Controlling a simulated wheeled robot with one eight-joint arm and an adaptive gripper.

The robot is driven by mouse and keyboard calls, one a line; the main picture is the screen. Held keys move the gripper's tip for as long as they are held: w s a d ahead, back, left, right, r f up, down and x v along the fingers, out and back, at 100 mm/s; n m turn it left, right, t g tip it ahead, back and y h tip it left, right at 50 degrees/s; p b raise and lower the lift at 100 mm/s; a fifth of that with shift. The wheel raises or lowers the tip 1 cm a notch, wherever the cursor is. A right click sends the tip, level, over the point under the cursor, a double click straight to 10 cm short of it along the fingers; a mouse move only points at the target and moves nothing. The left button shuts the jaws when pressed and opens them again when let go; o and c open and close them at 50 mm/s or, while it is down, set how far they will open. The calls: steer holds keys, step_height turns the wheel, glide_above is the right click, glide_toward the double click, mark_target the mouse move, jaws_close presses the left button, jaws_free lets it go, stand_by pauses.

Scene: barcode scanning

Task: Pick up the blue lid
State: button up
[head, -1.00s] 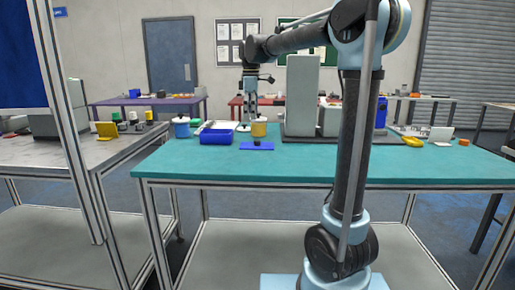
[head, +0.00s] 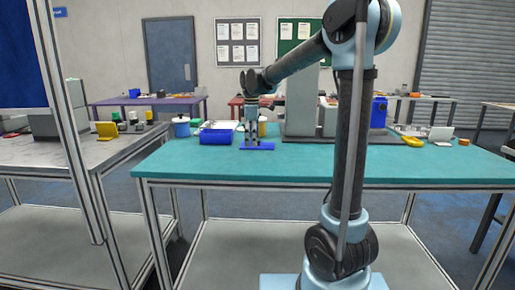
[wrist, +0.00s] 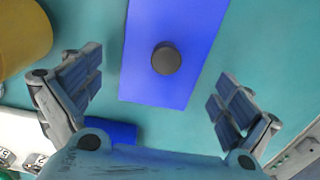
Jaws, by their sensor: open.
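The blue lid (head: 262,147) lies flat on the teal table, near the middle of its left half. In the wrist view the lid (wrist: 150,85) is a blue rectangle with a round dark knob (wrist: 165,58) on top. My gripper (wrist: 157,90) is open and empty above the lid, one finger on each side of it and the knob between and slightly beyond the fingertips. In the head view my gripper (head: 250,142) is upright and pointing down over the lid, hiding part of it. I cannot tell how large the gap above the lid is.
A blue bin (head: 216,137) stands left of the lid. A yellow container (head: 262,129) is close behind my gripper; it also shows in the wrist view (wrist: 22,35). A blue-and-white pot (head: 181,128) stands farther left. A large grey block (head: 303,110) stands to the right. The table front is clear.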

steer(key=shift+s, duration=0.1)
steer(key=c, duration=1.8)
steer(key=shift+o, duration=0.2)
